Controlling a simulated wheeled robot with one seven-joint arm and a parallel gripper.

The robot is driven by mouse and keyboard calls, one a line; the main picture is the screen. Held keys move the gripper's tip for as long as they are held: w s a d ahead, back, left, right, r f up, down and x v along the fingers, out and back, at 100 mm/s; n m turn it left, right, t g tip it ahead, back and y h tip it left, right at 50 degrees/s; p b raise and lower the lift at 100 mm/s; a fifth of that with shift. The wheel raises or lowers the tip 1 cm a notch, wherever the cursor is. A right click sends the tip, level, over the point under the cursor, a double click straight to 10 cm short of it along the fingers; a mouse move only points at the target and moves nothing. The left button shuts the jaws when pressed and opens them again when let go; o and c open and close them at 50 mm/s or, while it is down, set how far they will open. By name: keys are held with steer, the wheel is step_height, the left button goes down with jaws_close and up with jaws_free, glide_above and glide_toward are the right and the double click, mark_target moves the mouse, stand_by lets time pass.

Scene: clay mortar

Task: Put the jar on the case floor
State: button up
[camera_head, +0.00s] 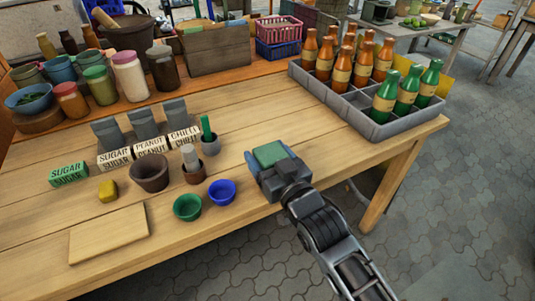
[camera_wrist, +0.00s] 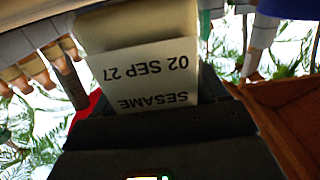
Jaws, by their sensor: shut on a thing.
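My gripper (camera_head: 272,168) is shut on a jar with a flat green top (camera_head: 269,153), held over the front edge of the wooden table. In the wrist view the jar (camera_wrist: 155,75) fills the middle, with a pale label reading SESAME 02 SEP 27 upside down. Its lower part is hidden by the jaws. The grey case (camera_head: 345,116) stands at the table's right end, to the right of and beyond my gripper. It holds several orange-brown bottles (camera_head: 341,73) and 3 green bottles (camera_head: 407,89). Its front-left compartments look empty.
A blue bowl (camera_head: 222,192), a green bowl (camera_head: 188,207), a brown pot (camera_head: 149,172) and a cutting board (camera_head: 108,234) lie to the left. Labelled holders (camera_head: 150,147) stand behind them. The tabletop between my gripper and the case is clear.

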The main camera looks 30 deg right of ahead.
steer(key=shift+f, duration=0.15)
steer(key=o, duration=1.4)
steer(key=shift+c, duration=0.2)
steer(key=s+b, duration=0.1)
steer(key=s, duration=0.6)
steer(key=shift+s+f, duration=0.25)
steer(key=shift+s, duration=0.15)
steer(key=s+f+g, duration=0.1)
steer(key=s+f, duration=0.2)
steer(key=s, duration=1.4)
steer(key=s+r+g, duration=0.1)
steer(key=s+r, duration=0.2)
steer(key=s, duration=0.5)
steer(key=s+r+g, duration=0.1)
steer(key=s+r, duration=0.2)
steer(key=s, duration=0.5)
steer(key=shift+s, duration=0.4)
